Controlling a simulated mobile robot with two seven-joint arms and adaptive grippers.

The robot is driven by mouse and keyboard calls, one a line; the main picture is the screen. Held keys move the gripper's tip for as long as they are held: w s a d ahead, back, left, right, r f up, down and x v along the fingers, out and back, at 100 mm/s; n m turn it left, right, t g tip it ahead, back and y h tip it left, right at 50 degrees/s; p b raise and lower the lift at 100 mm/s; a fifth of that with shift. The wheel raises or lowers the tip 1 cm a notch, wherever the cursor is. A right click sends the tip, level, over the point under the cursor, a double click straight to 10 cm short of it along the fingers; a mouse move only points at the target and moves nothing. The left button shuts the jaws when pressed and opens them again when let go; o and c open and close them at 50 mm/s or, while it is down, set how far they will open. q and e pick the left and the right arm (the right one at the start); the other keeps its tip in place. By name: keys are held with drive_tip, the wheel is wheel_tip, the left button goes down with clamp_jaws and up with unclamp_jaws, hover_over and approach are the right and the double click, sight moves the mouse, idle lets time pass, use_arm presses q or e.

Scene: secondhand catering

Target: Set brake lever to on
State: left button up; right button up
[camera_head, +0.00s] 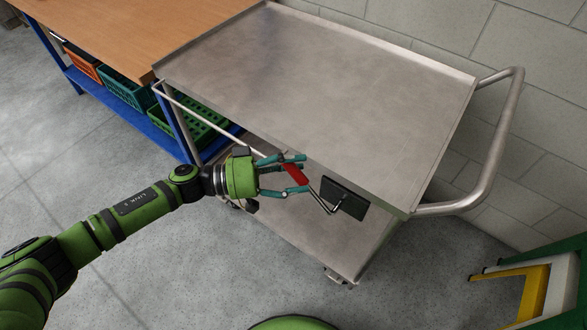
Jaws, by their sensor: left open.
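The brake lever is a bent metal rod (322,203) with a red grip (295,174). It comes out of a dark plate (344,198) on the near side of a steel trolley (330,80). The rod runs from the plate up and left to the red grip. My left gripper (302,173) is open, with its teal fingers on either side of the red grip. I cannot tell whether the fingers touch it. Any on or off marking on the plate is too small to read. My right gripper is not in view.
A wooden-topped bench (125,30) with a blue frame stands left of the trolley, with orange and green crates (205,130) below. The trolley's tube handle (497,140) is at right, near a block wall. Yellow, white and green legs (535,292) stand lower right. The floor in front is clear.

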use_arm(q)
clamp_jaws()
drive_tip(key=shift+w+a+f+n+h+b, duration=0.2)
drive_tip(key=shift+a+f+n+h+b, duration=0.1)
drive_tip(key=shift+f+b, duration=0.4)
use_arm(e)
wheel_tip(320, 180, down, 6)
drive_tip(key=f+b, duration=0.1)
drive_tip(key=b, duration=0.4)
use_arm(q)
wheel_tip(320, 180, down, 12)
drive_tip(key=w+a+n+t+h+b, duration=0.1)
drive_tip(key=n+t+h+b, duration=0.3)
drive_tip(key=n+t+b, duration=0.5)
drive_tip(key=shift+a+r+n+b, duration=0.25)
drive_tip(key=shift+n+b, duration=1)
drive_tip(key=shift+n, duration=0.85)
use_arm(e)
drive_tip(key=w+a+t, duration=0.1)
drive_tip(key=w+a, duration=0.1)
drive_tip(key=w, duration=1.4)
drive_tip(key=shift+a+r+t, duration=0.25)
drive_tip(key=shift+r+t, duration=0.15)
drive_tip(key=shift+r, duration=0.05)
use_arm(q)
drive_tip(key=shift+f, duration=0.1)
unclamp_jaws()
drive_tip(key=shift+w, duration=0.1)
